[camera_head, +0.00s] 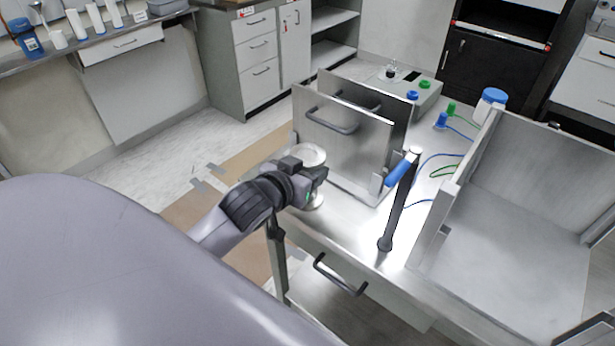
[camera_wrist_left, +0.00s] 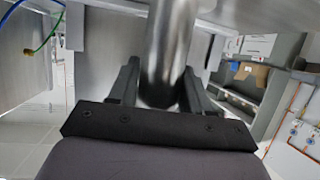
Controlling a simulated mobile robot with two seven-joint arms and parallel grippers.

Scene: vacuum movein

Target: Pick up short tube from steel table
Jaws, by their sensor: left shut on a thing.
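The short tube (camera_head: 312,154) is a steel cylinder with a wide round rim at its top. It stands upright near the front left edge of the steel table (camera_head: 345,220). My left gripper (camera_head: 318,176) is shut on its side and hides part of its middle. The tube's lower end (camera_head: 314,202) shows below the fingers. I cannot tell whether it touches the table. In the left wrist view the shiny tube (camera_wrist_left: 168,50) is between the two dark fingers (camera_wrist_left: 160,85). I do not see my right gripper.
Upright steel plates with handles (camera_head: 345,130) stand close behind the tube. A dark post with a blue lever (camera_head: 397,200) stands to its right. A large open steel box (camera_head: 520,220) fills the right side. Blue and green cables lie between. A drawer handle (camera_head: 340,275) juts out in front.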

